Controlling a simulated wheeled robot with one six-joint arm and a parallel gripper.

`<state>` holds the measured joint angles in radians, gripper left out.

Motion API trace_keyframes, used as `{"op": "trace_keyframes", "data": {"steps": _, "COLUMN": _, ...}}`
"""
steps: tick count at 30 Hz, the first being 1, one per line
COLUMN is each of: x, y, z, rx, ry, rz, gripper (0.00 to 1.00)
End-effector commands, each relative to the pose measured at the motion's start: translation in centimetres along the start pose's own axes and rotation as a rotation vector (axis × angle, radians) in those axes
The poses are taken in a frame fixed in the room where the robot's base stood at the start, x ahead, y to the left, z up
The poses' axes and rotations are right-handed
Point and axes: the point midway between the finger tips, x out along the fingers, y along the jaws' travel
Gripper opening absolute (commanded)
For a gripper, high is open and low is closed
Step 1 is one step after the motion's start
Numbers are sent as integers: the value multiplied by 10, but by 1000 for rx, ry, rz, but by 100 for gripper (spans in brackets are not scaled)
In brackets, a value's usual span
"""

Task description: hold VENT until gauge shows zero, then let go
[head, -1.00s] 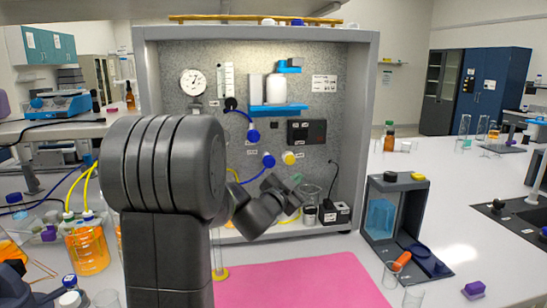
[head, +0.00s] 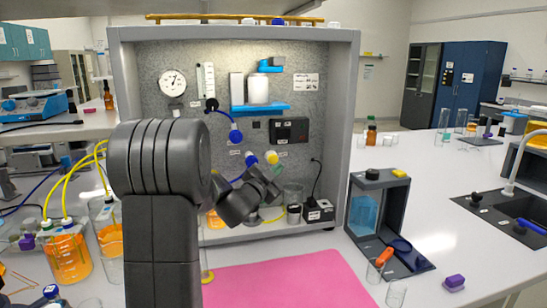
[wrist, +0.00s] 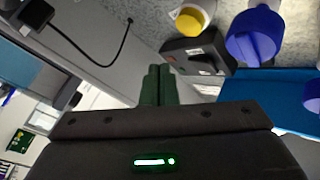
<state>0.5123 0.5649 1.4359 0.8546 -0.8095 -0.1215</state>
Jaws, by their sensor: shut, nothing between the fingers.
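The gauge (head: 172,82) is a round white dial at the upper left of the speckled panel; its reading is too small to make out. A yellow knob (head: 271,157) and blue knobs (head: 235,136) (head: 250,159) sit on the panel below it. Their labels are too small to read, so I cannot tell which control is VENT. My gripper (head: 264,178) is in front of the panel, just below the yellow knob in the picture. In the wrist view my gripper's fingers (wrist: 159,84) are together and empty, with the yellow knob (wrist: 195,18) apart from them.
A blue shelf (head: 262,108) with a white bottle (head: 258,90) juts from the panel. A black box (head: 289,131) sits below it. A pink mat (head: 290,282) lies in front, with a dark stand (head: 395,215) to its right. Flasks of orange liquid (head: 68,258) stand left.

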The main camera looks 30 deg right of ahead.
Motion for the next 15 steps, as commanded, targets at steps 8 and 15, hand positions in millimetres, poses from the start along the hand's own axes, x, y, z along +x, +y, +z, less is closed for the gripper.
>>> {"op": "trace_keyframes", "data": {"steps": 8, "x": 22, "y": -16, "z": 15, "rx": -1, "ry": -1, "rz": 0, "gripper": 0}}
{"op": "trace_keyframes", "data": {"steps": 15, "x": 27, "y": -20, "z": 20, "rx": 0, "ry": -1, "rz": 0, "gripper": 0}}
